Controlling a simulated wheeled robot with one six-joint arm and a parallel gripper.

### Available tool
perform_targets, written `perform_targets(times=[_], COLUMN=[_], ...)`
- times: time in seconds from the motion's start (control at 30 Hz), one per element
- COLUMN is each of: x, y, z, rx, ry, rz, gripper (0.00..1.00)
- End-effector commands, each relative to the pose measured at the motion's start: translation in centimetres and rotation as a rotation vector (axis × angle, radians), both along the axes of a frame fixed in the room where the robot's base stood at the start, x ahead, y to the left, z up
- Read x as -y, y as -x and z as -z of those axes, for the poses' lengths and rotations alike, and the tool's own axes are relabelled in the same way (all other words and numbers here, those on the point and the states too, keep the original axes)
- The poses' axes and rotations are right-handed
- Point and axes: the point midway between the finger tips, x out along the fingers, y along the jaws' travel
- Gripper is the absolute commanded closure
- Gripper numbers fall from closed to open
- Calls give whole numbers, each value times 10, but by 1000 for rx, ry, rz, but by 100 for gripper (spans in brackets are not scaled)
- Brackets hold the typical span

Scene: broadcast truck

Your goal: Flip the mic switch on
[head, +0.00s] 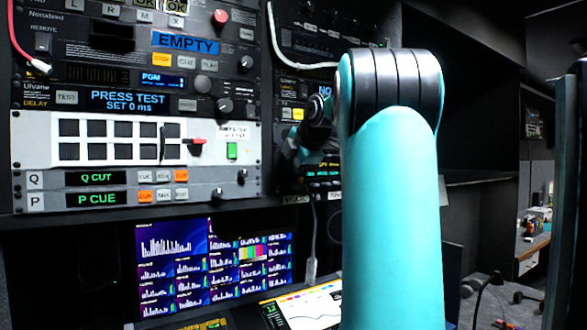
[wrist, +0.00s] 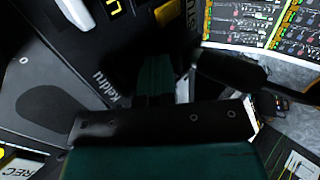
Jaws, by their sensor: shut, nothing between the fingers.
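I cannot pick out the mic switch for certain in either view. In the head view, a rack panel (head: 140,193) with Q CUT and P CUE displays carries small orange and white keys, and a red-tipped lever (head: 197,147) sits above it. A yellow key (wrist: 167,12) and a white part (wrist: 76,12) show beyond the fingers. In the head view my raised teal arm hides part of the rack, and the fingertips cannot be made out.
Left of my arm, a multiview monitor (head: 175,265) stands below the rack. A dark elongated object (wrist: 230,75) lies close to the right of my gripper in the wrist view. A white cable (head: 275,45) hangs on the rack. A counter (head: 533,245) stands far right.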

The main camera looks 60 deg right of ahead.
Motion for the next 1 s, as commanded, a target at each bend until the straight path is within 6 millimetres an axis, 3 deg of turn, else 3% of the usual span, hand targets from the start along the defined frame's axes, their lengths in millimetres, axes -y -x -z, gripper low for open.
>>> perform_targets(times=[0.07,0.7,1.0], x=[2,1,1], y=[-2,-3,-3], z=[8,-19,-17], rx=[25,32,28], ry=[15,23,17], rz=[1,0,-1], gripper=[100,100,100])
